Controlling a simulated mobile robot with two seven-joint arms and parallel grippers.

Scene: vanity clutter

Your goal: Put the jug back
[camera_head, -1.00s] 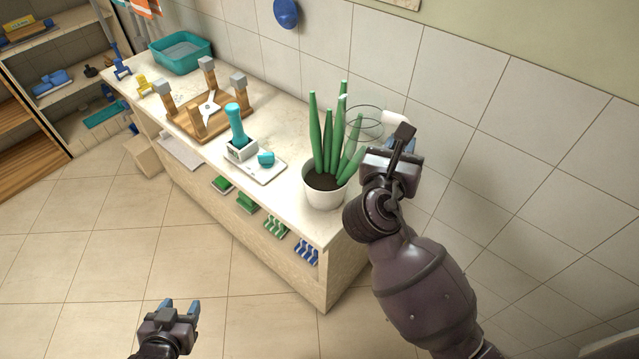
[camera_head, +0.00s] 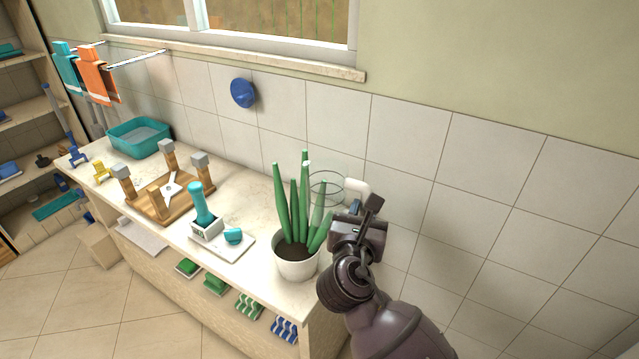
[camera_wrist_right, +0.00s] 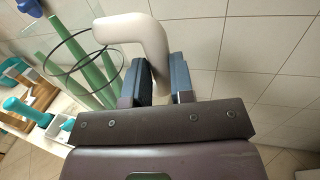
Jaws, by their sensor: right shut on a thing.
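The jug (camera_head: 327,186) is a clear glass vessel with a thick white handle, behind and right of the potted plant in the head view. Its body is partly hidden by the green leaves. My right gripper (camera_head: 357,213) is at the handle. In the right wrist view the gripper (camera_wrist_right: 163,82) is shut on the white handle (camera_wrist_right: 140,35), with blue finger pads on either side. The dark rim of the jug (camera_wrist_right: 82,58) shows to the left there. Whether the jug's base touches the counter is hidden. My left gripper is out of view.
The potted plant (camera_head: 296,262) stands at the counter's near right end, close to the jug. A white tray (camera_head: 238,247) with a teal brush and a wooden rack (camera_head: 158,205) stand further left. A teal basin (camera_head: 139,138) is at the far end. A blue knob (camera_head: 243,93) is on the wall.

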